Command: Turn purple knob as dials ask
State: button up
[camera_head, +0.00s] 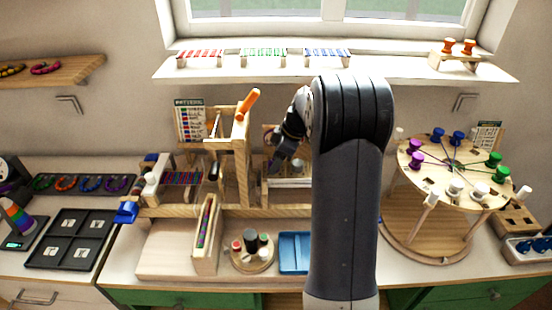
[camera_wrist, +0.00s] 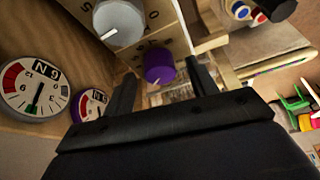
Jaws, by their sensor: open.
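The purple knob (camera_wrist: 158,66) shows in the wrist view on a light wooden panel, with a pale tick mark near it. My gripper (camera_wrist: 162,72) is open, its two dark fingers on either side of the purple knob in the picture; I cannot tell whether they touch it. A round white dial (camera_wrist: 35,87) with red and dark green bands and a thin needle is at the left. A second dial (camera_wrist: 90,103) with a purple band is partly hidden by my gripper. In the head view my gripper (camera_head: 283,155) is at the wooden frame, and my arm hides much behind it.
A grey knob (camera_wrist: 118,22) sits close to the purple one on the same panel. In the head view, a wooden loom-like frame (camera_head: 240,160) with an orange handle (camera_head: 247,104) stands left of my gripper. A round peg table (camera_head: 455,180) stands right.

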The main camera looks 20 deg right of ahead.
jog(key=shift+w+a+f, duration=0.1)
jog(key=shift+w+f, duration=0.05)
jog(key=shift+f, duration=0.3)
jog(key=shift+c, duration=0.2)
jog(key=c, duration=0.9)
